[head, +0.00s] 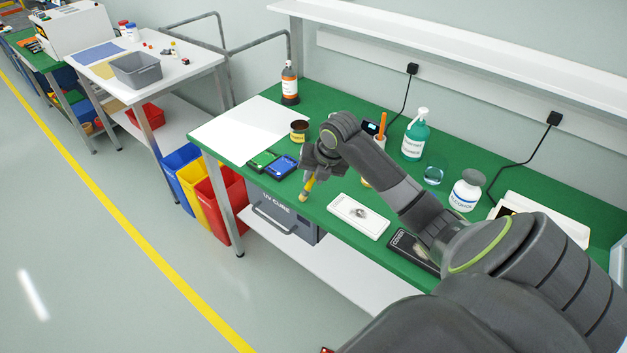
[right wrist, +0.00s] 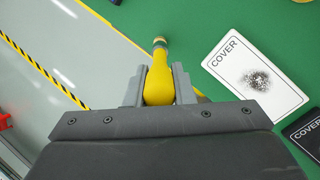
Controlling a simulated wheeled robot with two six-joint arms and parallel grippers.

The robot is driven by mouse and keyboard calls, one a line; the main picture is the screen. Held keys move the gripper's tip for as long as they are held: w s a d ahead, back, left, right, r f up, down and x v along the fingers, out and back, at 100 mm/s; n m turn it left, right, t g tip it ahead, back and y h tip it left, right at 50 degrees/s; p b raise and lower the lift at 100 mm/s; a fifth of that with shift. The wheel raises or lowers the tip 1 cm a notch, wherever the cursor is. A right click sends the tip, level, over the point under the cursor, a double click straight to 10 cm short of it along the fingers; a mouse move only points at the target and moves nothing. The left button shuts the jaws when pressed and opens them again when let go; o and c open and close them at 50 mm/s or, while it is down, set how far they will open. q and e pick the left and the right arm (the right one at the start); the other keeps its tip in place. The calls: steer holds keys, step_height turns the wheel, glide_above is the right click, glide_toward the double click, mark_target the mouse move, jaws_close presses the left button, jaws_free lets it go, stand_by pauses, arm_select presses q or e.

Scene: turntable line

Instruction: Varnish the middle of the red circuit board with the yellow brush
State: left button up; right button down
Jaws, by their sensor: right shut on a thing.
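My right gripper (head: 322,158) is shut on the yellow brush (head: 308,187) and holds it over the front edge of the green table (head: 323,198), bristle end downward. In the right wrist view the brush (right wrist: 159,82) sits between the two fingers of the gripper (right wrist: 160,88), its tip pointing away from the jaws. A green board (head: 262,161) and a blue board (head: 282,167) lie side by side left of the gripper. I cannot make out a red circuit board in either view. My left gripper is not in view.
A small tin (head: 299,131) stands behind the boards. A white COVER plate (head: 358,216) and a black one (head: 412,252) lie right of the brush. A green bottle (head: 415,137) and white jar (head: 466,190) stand farther back. A white sheet (head: 243,128) covers the table's left end.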

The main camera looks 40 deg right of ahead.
mark_target(311, 185)
steer(key=shift+w+d+r+p, duration=0.1)
steer(key=shift+w+d+p, duration=0.3)
steer(key=shift+d+p, duration=0.25)
steer(key=shift+s+a+p, duration=0.4)
steer(key=shift+s+a, duration=0.1)
steer(key=shift+a, duration=0.2)
steer(key=shift+s+a+p, duration=0.5)
steer(key=shift+a, duration=0.2)
steer(key=shift+s+a+p, duration=0.5)
steer(key=shift+a, duration=0.15)
